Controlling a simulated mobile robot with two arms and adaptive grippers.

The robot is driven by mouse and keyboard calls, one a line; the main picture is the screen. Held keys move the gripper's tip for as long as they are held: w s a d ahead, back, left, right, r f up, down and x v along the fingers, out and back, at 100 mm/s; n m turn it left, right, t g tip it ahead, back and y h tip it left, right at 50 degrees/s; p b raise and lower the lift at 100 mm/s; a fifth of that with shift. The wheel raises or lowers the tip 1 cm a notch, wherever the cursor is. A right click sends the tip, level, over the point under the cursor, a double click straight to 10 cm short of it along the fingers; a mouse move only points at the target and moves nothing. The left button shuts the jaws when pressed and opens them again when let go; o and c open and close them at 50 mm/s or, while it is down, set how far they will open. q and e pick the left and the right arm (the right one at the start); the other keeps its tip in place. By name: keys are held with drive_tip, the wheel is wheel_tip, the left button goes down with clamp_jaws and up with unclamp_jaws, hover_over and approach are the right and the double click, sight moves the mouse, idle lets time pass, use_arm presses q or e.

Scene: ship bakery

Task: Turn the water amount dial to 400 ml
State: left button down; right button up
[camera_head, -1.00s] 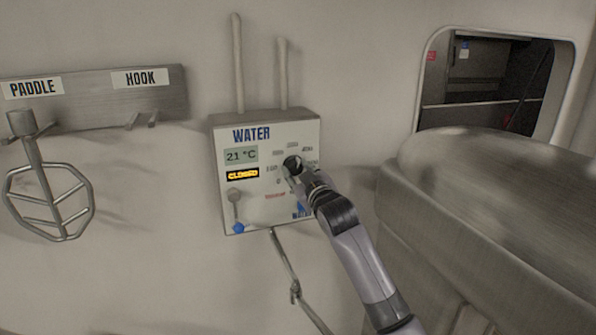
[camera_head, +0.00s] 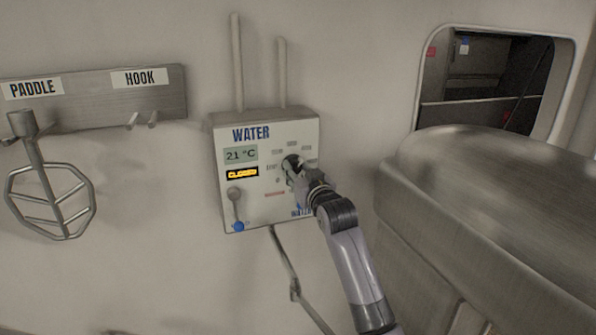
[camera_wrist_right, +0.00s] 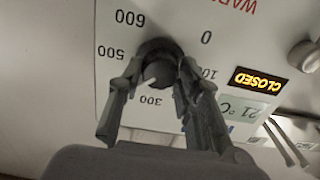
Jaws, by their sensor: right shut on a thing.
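The water panel (camera_head: 255,205) hangs on the wall in the head view, with a display reading 21 °C and a lit CLOSED sign. My right gripper (camera_head: 290,166) is at its dial. In the right wrist view, which shows the panel upside down, the fingers of my right gripper (camera_wrist_right: 154,82) are shut on either side of the dark round dial (camera_wrist_right: 158,72). The dial's white mark points down-left, between the printed 300 and 500. The 400 label is hidden by the left finger. My left gripper is not in view.
A lever with a blue tip (camera_head: 237,210) sits at the panel's lower left. A paddle (camera_head: 50,200) hangs from a rack at the left. A large metal machine (camera_head: 490,190) stands close on the right. Two pipes rise above the panel.

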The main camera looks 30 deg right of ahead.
drive_tip(key=shift+f, duration=0.4)
drive_tip(key=o, duration=1.2)
drive_tip(key=shift+r, duration=0.3)
drive_tip(key=v, duration=0.7)
drive_tip(key=shift+s, duration=0.25)
